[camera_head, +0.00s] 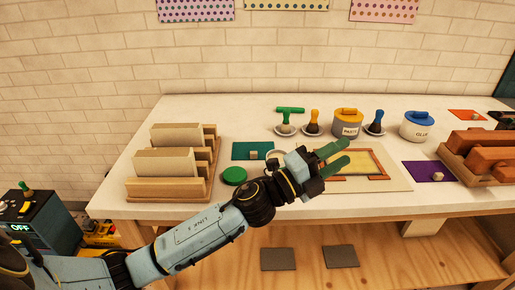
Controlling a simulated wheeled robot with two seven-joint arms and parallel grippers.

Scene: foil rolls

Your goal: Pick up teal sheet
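The teal sheet (241,151) lies flat on the white table in the middle, with a small beige block on it. My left gripper (346,152) has green fingers, spread apart and seemingly empty. It is to the right of the teal sheet, in front of a yellow panel with an orange frame (376,163). My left forearm and wrist cross the table's front edge, just in front of and to the right of the sheet. My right gripper is not in view.
A wooden rack (215,150) with panels stands left of the sheet. A green disc (234,176) lies in front of it. A purple sheet (418,172) lies right.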

